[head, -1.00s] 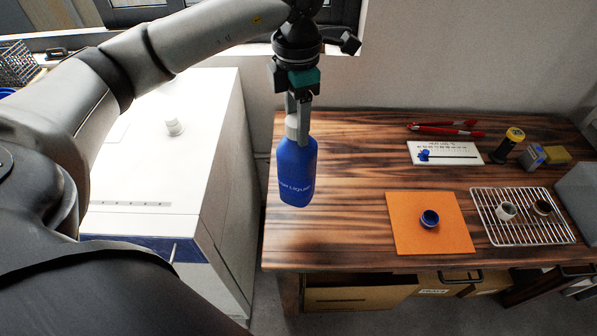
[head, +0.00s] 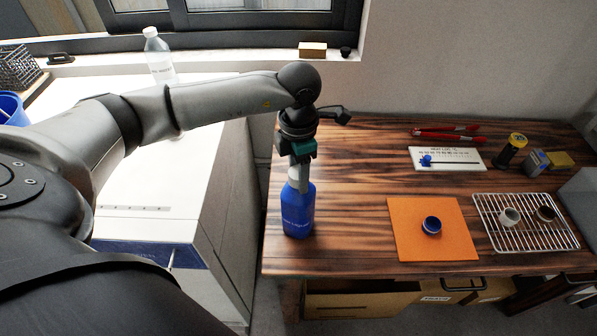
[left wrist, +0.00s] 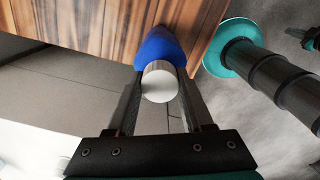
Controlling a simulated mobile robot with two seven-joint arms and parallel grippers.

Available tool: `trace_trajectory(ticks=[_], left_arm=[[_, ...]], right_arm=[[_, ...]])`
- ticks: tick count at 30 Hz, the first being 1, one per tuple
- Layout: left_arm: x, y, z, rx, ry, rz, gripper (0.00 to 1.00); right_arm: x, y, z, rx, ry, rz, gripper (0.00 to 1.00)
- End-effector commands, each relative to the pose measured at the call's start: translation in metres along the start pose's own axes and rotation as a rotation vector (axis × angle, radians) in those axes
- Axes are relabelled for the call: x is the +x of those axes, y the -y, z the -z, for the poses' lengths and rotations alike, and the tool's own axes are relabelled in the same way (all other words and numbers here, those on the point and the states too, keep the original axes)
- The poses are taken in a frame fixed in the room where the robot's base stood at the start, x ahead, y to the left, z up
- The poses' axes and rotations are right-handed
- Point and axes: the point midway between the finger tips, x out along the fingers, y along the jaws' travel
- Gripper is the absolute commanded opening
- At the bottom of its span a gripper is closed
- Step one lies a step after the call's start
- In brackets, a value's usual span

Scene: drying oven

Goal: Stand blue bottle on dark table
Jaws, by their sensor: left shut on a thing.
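The blue bottle (head: 297,212) has a pale cap and is upright at the left end of the dark wooden table (head: 350,220). Its base looks to be at the tabletop, but I cannot tell for sure whether it touches. My left gripper (head: 297,180) comes from above and is shut on the bottle at its cap and neck. In the left wrist view the blue bottle (left wrist: 157,48) and its white cap sit between the fingers (left wrist: 160,88), with the table's edge close by. My right gripper is not in view.
An orange mat (head: 405,240) with a small blue-rimmed cup (head: 432,225) lies right of the bottle. A wire rack (head: 500,238) holds small cups. A white panel (head: 460,160) and red tongs (head: 445,135) lie behind. A white cabinet (head: 215,165) stands left. The wood around the bottle is clear.

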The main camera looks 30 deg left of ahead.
Motion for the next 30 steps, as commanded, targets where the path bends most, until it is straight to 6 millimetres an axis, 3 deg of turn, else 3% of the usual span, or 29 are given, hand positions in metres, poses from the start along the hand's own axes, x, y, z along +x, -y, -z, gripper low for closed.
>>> trace_trajectory(ticks=[7, 8, 15, 26, 30], left_arm=[[0.002, -0.001, -0.001, 0.000, 0.004, -0.001, 0.00], [0.003, 0.000, 0.000, 0.000, 0.001, 0.000, 0.53], [0.002, 0.000, 0.000, -0.001, 0.001, 0.000, 0.80], [-0.002, 0.000, 0.000, -0.001, 0.001, 0.000, 0.82], [-0.023, -0.001, -0.001, -0.001, 0.005, -0.003, 0.82]], right_arm=[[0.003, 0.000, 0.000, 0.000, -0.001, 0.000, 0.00], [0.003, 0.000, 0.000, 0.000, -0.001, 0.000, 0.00], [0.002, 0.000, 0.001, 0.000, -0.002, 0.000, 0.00], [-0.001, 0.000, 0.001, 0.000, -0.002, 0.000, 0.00], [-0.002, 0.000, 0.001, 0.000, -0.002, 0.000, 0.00]])
